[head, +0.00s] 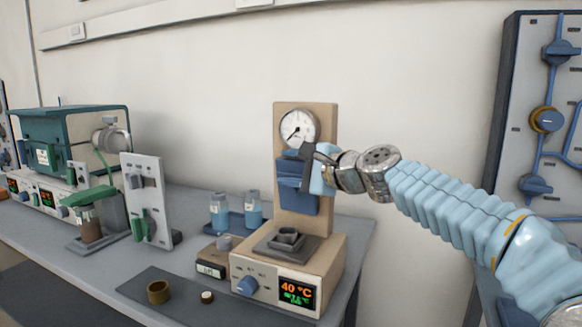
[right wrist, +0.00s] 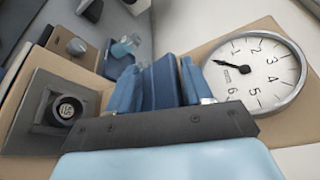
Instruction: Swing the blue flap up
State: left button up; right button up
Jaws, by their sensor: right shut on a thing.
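The blue flap (head: 297,198) hangs on the front of a tan upright panel (head: 327,140), below a round white dial gauge (head: 298,128). My right gripper (head: 308,172) reaches in from the right and is shut on the blue flap at its upper part, just under the gauge. The dark gripper bracket and fingers hide part of the flap. In the right wrist view the flap (right wrist: 162,85) shows as a ridged blue piece beyond the dark bracket, with the gauge (right wrist: 255,72) at its right. My left gripper is not in view.
The tan base (head: 255,272) carries a blue knob, a 40 °C display and a dark plate with a small cup (head: 288,238). Blue-liquid bottles (head: 221,211) stand behind left. A white upright panel (head: 147,198) and green furnace (head: 75,140) are farther left. A panel with blue valves (head: 545,120) is at right.

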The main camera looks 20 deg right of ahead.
jog(key=shift+w+d+f, duration=0.15)
jog(key=shift+d+f, duration=0.1)
jog(key=shift+f, duration=0.25)
jog(key=b+v, duration=0.1)
jog(key=v, duration=1.3)
jog(key=shift+a+r+b, duration=0.25)
jog(key=shift+r+b, duration=0.1)
jog(key=shift+r, duration=0.05)
